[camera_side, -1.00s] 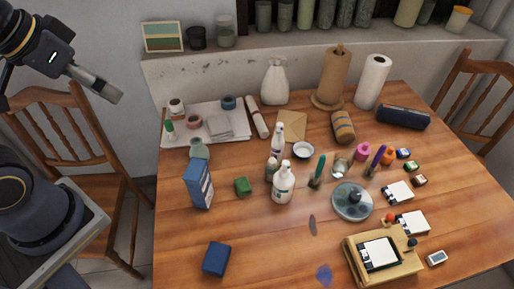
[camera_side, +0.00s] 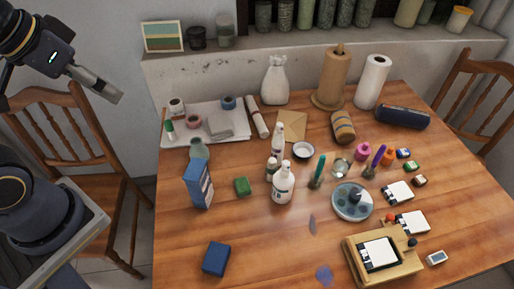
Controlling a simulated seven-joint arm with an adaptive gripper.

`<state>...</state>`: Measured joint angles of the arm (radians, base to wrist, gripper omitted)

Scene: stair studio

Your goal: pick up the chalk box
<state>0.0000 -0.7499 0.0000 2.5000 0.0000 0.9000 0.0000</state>
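A tall blue box with a pale side (camera_side: 199,186) stands upright on the left part of the table. It looks most like the chalk box, but I cannot read any label. A smaller plain dark blue block (camera_side: 216,259) lies near the table's front left edge. My gripper (camera_side: 117,96) is at the upper left, above the chair and off the table's left edge. It is well apart from both blue things. Its fingers are seen from the side, so their opening is unclear. I see nothing held in it.
The wooden table (camera_side: 260,245) is bare around the dark blue block. A papered tray (camera_side: 170,141) lies behind. A wooden chair (camera_side: 85,135) stands left.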

